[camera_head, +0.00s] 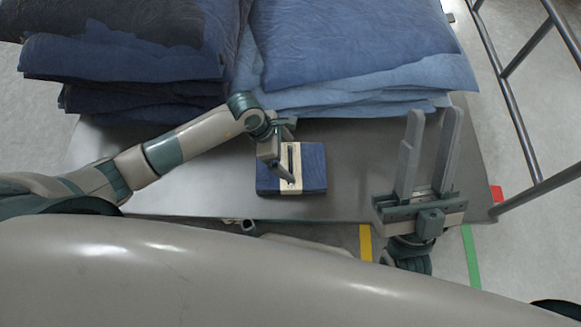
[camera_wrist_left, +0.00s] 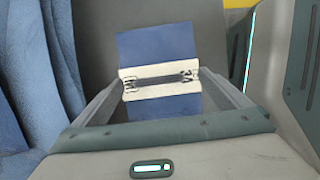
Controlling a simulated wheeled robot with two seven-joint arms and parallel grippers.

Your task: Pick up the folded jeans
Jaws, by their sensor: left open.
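The folded jeans (camera_head: 315,168) are a small flat dark blue bundle with a cream band around the middle, lying on the grey metal table. They also show in the left wrist view (camera_wrist_left: 158,42), where the band has dark print and a dark strip. My left gripper (camera_head: 287,168) is right over the bundle and partly hides it. In the left wrist view the left gripper (camera_wrist_left: 161,80) is open, with one finger at each end of the band. I cannot tell whether the fingers touch it. My right gripper (camera_head: 434,116) is open and empty, to the right of the bundle.
Large stacks of folded blue denim (camera_head: 350,45) and darker denim (camera_head: 120,60) fill the back of the table (camera_head: 345,205), close behind the bundle. A metal rail (camera_head: 515,110) stands at the right. Bare tabletop lies between the bundle and my right gripper.

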